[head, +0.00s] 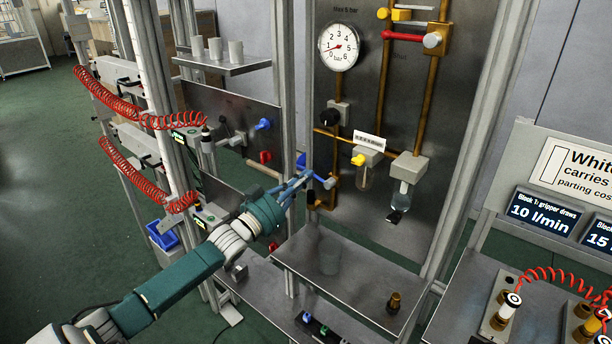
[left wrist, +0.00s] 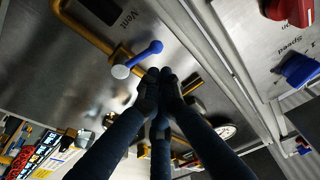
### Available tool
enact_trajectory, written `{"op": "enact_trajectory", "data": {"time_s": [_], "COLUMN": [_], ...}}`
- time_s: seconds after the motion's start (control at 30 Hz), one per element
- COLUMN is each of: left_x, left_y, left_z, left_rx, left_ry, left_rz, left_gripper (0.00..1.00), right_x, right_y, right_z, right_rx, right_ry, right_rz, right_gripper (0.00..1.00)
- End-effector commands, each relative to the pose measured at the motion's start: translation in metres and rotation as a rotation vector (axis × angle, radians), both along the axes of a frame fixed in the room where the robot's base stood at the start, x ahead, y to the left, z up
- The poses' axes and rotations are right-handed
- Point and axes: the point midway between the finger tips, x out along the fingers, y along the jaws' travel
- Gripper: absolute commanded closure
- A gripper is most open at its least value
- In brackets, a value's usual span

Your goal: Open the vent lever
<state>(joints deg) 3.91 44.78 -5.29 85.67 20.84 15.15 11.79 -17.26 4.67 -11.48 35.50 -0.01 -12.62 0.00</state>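The vent lever is a blue handle (left wrist: 143,56) with a pale round hub, on a brass pipe beside the upside-down word "Vent" in the left wrist view. In the head view, the blue lever (head: 319,178) sits low on the left edge of the gauge panel, partly behind my gripper's fingers. My left gripper (head: 303,178) reaches it from the left. In the left wrist view, the dark fingertips of my left gripper (left wrist: 161,78) are drawn together just beside the lever, with nothing seen between them. Whether they touch the lever cannot be told. My right gripper is out of view.
A pressure gauge (head: 339,47), brass pipes and two bowls hang on the panel. A metal shelf (head: 350,272) stands below with a small brass fitting (head: 394,302). A metal post (head: 287,90) rises close to my left gripper. Blue and red knobs sit left of it.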

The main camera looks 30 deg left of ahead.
Motion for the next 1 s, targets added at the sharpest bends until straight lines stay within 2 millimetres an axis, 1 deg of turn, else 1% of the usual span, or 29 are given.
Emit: {"op": "enact_trajectory", "data": {"time_s": [0.1, 0.2, 0.57, 0.67, 0.8, 1.0], "left_x": [0.008, 0.01, 0.011, 0.017, 0.018, 0.018], "left_y": [0.001, 0.0, 0.001, 0.002, 0.004, 0.004], "left_z": [-0.004, -0.006, -0.009, -0.02, -0.024, -0.023], "left_rx": [0.0, 0.0, -0.009, -0.105, -0.24, -0.251], "left_ry": [0.0, -0.001, 0.0, 0.007, 0.019, 0.019], "left_rz": [0.001, 0.0, 0.0, 0.0, 0.0, 0.0], "left_gripper": [1.0, 1.0, 1.0, 1.0, 1.0, 1.0], "right_x": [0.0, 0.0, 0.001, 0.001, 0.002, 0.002], "right_y": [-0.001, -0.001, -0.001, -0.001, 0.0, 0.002], "right_z": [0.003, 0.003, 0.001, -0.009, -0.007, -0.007], "right_rx": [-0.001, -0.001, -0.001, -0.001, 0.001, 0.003], "right_ry": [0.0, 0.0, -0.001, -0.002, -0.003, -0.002], "right_rz": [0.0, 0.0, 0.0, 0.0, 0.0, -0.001], "right_gripper": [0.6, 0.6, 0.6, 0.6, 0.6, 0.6]}}
